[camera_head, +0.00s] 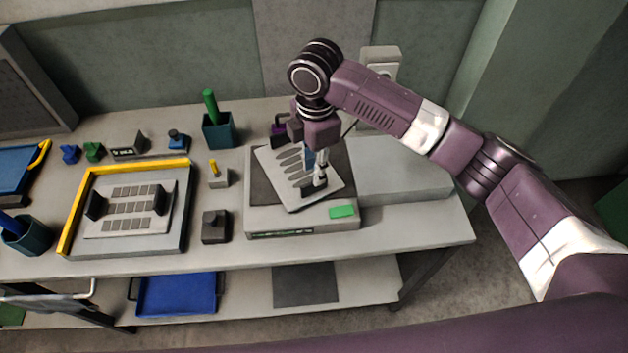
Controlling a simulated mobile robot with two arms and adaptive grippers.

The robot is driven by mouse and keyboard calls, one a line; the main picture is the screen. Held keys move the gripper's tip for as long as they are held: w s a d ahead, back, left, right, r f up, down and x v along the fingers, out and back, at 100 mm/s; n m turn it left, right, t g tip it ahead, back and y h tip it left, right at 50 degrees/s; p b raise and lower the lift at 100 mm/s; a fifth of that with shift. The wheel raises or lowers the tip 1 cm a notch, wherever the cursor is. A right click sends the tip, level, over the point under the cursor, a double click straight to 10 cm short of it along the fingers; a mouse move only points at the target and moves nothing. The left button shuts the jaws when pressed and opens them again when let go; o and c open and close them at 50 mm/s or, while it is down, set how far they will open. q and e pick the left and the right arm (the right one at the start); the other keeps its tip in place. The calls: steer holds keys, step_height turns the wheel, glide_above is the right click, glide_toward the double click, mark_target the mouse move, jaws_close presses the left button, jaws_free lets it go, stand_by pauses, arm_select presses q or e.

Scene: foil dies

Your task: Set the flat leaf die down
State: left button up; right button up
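The flat leaf die (272,168) is a light grey plate with a row of dark leaf shapes. It is over the grey machine (262,217) with the green button, turned askew to the machine's edges. My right gripper (319,181) points down at the plate's right end and appears shut on the die there. The gripped part is mostly hidden by the fingers. I cannot tell whether the plate's underside touches the machine. My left gripper is not in view.
Left of the machine are a dark block (215,227), a small block with a yellow peg (218,177) and a yellow-edged tray (187,218) holding another die plate (125,226). A teal cup (218,133) stands behind. A grey slab (400,183) lies right of the machine.

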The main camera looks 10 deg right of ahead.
step_height(320, 180, up, 7)
steer(key=b, duration=0.1)
steer(key=shift+f, duration=0.2)
stand_by(2.0)
